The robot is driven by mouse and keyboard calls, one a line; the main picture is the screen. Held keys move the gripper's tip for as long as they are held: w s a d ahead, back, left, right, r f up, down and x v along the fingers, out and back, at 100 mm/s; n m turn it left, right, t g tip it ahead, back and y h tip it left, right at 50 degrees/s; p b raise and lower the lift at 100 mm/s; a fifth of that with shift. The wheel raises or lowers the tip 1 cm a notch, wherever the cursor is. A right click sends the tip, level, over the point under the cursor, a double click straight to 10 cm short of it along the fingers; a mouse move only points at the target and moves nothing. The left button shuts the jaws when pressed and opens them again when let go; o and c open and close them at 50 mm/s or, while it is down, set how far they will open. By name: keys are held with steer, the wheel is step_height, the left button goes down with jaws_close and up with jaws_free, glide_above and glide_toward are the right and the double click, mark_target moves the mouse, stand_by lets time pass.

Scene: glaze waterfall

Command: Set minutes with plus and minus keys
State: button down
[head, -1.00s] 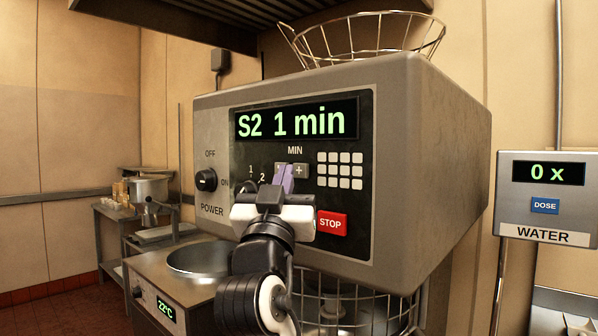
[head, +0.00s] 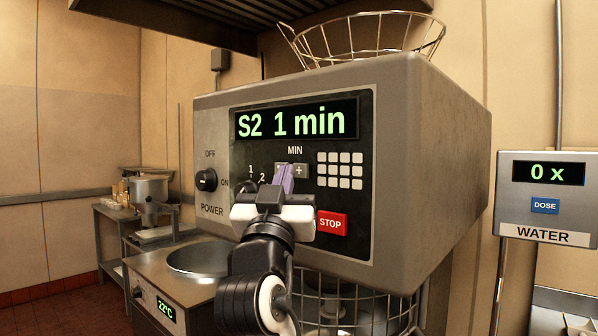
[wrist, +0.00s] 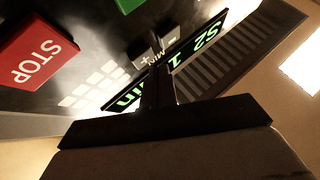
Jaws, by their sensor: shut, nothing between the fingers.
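The machine's display (head: 297,121) reads "S2 1 min" in green. Below it, under the label MIN, are the minus key (head: 280,168), partly hidden behind my fingers, and the plus key (head: 299,171), which is clear. My gripper (head: 286,177) is shut and empty, its purple fingertips in front of the panel close to the minus key. I cannot tell whether they touch it. In the wrist view the plus key (wrist: 146,60) shows just beyond my dark fingers, with part of the display (wrist: 207,40) behind.
A red STOP key (head: 332,223) and a white keypad (head: 340,170) lie right of my gripper. The POWER knob (head: 206,180) is at left, with a selector marked 1 and 2 partly hidden. A WATER unit (head: 547,195) reading "0 x" stands at far right.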

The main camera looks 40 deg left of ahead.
steer(key=shift+w, duration=0.15)
steer(key=shift+w, duration=0.3)
steer(key=shift+w+d, duration=0.1)
steer(key=shift+w, duration=0.4)
stand_by(0.9)
steer(key=shift+s, duration=0.95)
steer(key=s, duration=0.5)
steer(key=shift+a+b, duration=0.3)
steer(key=shift+f, duration=0.1)
stand_by(2.3)
